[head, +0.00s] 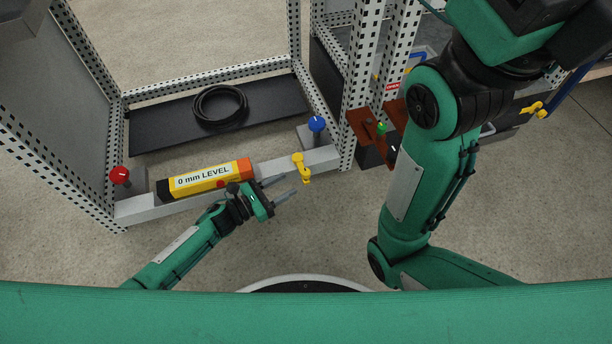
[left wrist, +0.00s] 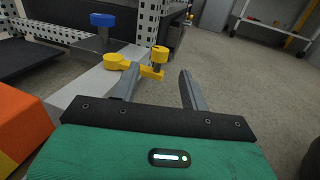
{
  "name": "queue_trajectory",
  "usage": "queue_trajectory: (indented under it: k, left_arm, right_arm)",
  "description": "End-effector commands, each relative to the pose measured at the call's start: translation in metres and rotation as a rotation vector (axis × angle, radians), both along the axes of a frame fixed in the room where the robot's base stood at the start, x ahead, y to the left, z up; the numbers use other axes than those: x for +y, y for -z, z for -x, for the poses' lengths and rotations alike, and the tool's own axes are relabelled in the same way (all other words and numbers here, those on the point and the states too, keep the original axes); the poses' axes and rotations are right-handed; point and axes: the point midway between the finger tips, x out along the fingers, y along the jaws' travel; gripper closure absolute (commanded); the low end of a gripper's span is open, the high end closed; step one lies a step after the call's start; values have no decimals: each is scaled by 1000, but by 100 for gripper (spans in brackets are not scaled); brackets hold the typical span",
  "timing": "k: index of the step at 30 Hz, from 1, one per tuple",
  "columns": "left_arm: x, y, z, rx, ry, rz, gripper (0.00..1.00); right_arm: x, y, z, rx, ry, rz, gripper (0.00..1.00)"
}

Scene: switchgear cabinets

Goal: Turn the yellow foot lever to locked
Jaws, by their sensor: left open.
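The yellow foot lever (head: 301,167) sits near the right end of the grey cabinet base bar in the head view. Its arm points toward the front of the bar and ends in an upright knob. It also shows in the left wrist view, as a yellow lever (left wrist: 117,61) with its knob beyond and between the fingertips. My left gripper (head: 287,187) is open and empty, just left of and in front of the lever. In the left wrist view the open fingers (left wrist: 160,82) point at the lever knob, apparently short of it. The right gripper is not in view.
A yellow level (head: 208,178) marked "0 mm LEVEL" lies on the bar (head: 135,208). A red knob (head: 120,174) is at left, a blue knob (head: 316,123) behind the lever. A black cable coil (head: 219,105) lies inside the frame. The floor in front is clear.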

Motion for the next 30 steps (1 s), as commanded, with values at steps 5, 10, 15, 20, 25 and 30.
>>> queue_trajectory:
  k: [5, 10, 15, 20, 25, 30]
  left_arm:
    - [-33, 4, -22, -2, 0, 3, 55]
    - [-54, 3, -36, 0, -1, 1, 55]
    - [-65, 2, -43, 2, -1, 1, 55]
    - [-67, 1, -44, 3, -2, 1, 55]
    - [-67, 1, -44, 3, -2, 1, 57]
    - [-67, 1, -44, 3, -2, 1, 90]
  right_arm:
    - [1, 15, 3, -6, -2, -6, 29]
    - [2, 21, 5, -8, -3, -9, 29]
    - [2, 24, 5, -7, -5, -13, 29]
    - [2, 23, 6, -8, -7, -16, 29]
    - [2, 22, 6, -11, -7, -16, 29]
    - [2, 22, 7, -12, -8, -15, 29]
